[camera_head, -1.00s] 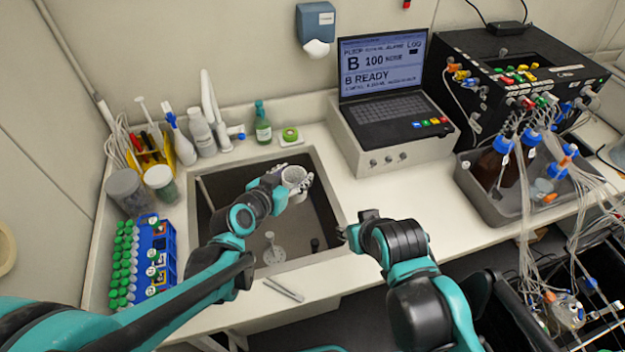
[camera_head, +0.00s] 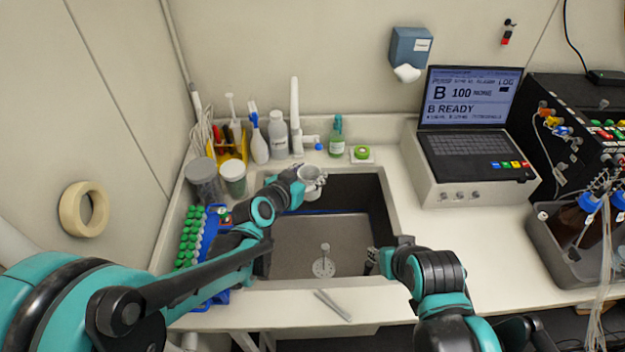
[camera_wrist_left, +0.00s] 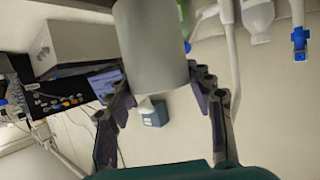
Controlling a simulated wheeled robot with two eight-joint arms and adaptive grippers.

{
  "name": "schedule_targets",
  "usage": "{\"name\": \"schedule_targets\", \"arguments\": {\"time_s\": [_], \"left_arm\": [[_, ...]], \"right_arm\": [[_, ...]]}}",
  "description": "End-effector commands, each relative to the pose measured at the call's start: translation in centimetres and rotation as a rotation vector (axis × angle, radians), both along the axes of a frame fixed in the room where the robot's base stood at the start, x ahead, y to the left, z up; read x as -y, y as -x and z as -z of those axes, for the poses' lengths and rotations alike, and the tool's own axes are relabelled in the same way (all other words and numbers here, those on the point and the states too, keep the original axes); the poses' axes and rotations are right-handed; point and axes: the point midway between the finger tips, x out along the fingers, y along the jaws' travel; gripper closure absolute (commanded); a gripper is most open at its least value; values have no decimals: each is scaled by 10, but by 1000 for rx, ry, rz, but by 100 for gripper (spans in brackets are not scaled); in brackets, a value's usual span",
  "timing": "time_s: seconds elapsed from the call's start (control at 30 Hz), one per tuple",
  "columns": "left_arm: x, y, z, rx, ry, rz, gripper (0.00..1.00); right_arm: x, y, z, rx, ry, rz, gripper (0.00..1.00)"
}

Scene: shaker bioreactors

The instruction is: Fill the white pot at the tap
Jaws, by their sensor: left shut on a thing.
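The white pot (camera_head: 311,181) is a small open-topped cylinder over the back part of the sink (camera_head: 392,215). My left gripper (camera_head: 318,187) is shut on it. In the left wrist view the pot (camera_wrist_left: 155,45) shows as a plain grey-white cylinder between the two fingers of my left gripper (camera_wrist_left: 163,85). The tap (camera_head: 295,110) is a tall white column behind the sink, with a blue part at its lower right. The pot is in front of it and slightly right. No water stream shows. My right gripper (camera_head: 374,261) is by the sink's front right; its jaws are unclear.
Lidded jars (camera_head: 204,183) and a blue tube rack (camera_head: 210,232) stand left. A laptop on a box (camera_head: 470,175) is right.

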Motion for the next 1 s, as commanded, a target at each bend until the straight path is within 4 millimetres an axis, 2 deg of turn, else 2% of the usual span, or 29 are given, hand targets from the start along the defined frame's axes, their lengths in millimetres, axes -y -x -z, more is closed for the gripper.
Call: {"name": "schedule_targets", "arguments": {"time_s": [1.0], "left_arm": [[-30, -102, 1, -1, 0, 1, 67]], "right_arm": [[0, 0, 8, 0, 0, 0, 64]]}}
